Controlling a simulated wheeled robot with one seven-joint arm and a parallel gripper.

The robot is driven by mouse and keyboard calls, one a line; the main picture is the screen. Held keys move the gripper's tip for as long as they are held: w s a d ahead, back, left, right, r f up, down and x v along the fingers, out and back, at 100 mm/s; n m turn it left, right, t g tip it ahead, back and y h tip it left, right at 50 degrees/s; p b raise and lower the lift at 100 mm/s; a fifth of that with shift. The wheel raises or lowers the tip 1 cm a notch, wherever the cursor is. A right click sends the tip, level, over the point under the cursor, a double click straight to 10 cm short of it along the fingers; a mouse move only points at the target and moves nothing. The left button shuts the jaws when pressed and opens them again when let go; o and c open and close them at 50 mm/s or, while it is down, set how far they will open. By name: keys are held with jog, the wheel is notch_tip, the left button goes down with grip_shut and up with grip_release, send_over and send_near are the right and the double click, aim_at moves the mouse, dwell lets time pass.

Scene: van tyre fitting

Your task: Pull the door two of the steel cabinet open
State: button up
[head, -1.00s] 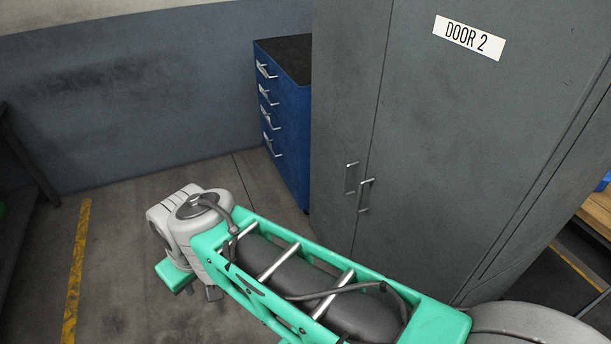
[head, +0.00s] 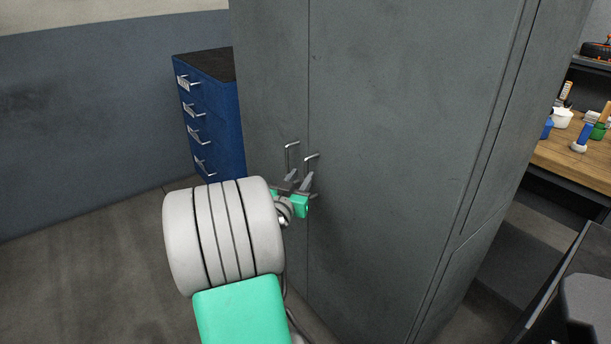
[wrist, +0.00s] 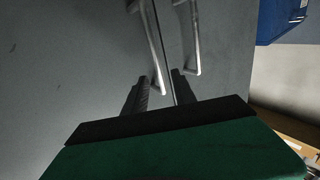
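The grey steel cabinet has two doors, both shut, meeting at a vertical seam. Door two (head: 400,130) is the right-hand door in the head view; its label is out of frame now. Its bar handle (head: 311,160) stands just right of the seam and shows left of the seam in the wrist view (wrist: 150,40). The other door's handle (head: 291,155) is left of the seam. My gripper (head: 298,180) is open at the lower end of door two's handle. In the wrist view that end appears between the fingers (wrist: 160,90); I cannot tell if they touch it.
A blue drawer unit (head: 215,125) stands left of the cabinet. A wooden workbench (head: 570,150) with tools and pots is at the right. Open floor (head: 90,270) lies at the left. A dark surface (head: 560,290) is at the lower right.

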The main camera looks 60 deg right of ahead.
aim_at(305, 171)
jog(key=d, duration=0.4)
jog(key=shift+w, duration=0.25)
grip_shut()
dwell(1.1)
